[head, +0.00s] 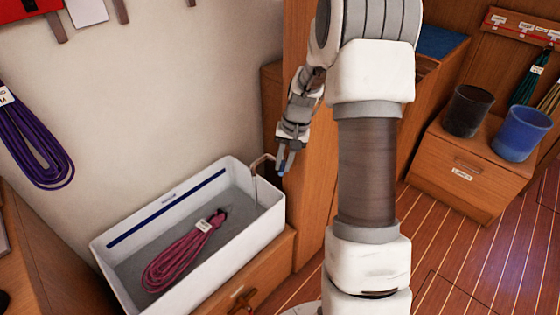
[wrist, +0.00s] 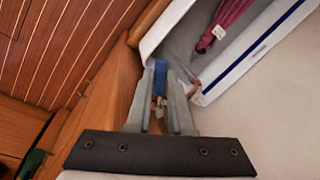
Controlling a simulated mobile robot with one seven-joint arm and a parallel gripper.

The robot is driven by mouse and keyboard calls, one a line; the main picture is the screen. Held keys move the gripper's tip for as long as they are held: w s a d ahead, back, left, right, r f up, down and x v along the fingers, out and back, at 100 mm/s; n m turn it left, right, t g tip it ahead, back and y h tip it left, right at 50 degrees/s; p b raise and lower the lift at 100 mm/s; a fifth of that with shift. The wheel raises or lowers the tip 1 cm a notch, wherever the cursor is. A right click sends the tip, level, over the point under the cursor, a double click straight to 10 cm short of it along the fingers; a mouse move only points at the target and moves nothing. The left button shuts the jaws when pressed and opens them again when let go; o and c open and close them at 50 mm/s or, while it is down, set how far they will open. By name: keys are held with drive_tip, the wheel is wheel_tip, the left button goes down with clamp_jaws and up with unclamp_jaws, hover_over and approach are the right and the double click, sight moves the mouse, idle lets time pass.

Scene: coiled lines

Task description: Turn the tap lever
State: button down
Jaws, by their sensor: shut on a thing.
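My gripper (head: 286,155) points down just right of the spout. In the wrist view my gripper (wrist: 167,82) has its two grey fingers on either side of the blue tap lever (wrist: 159,78) and is shut on it. The fingers hide part of the lever and most of the tap's base.
The white basin (head: 270,221) holds a coiled magenta line (head: 187,252) with a tag. A coiled purple line (head: 30,140) hangs on the left wall. A dark pot (head: 468,111) and a blue pot (head: 521,134) stand on a wooden box at right. Floor at right is clear.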

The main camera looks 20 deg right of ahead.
drive_tip(key=shift+d+n, duration=0.15)
drive_tip(key=shift+n, duration=0.15)
drive_tip(key=c, duration=0.8)
unclamp_jaws()
drive_tip(key=d+r+p, duration=0.1)
drive_tip(key=r, duration=0.4)
drive_tip(key=s+d+r+p, duration=0.1)
drive_tip(key=r, duration=0.5)
drive_tip(key=d+r+p, duration=0.1)
drive_tip(key=r+p, duration=0.1)
drive_tip(key=r, duration=0.4)
drive_tip(key=shift+s+r, duration=0.1)
drive_tip(key=shift+s, duration=0.25)
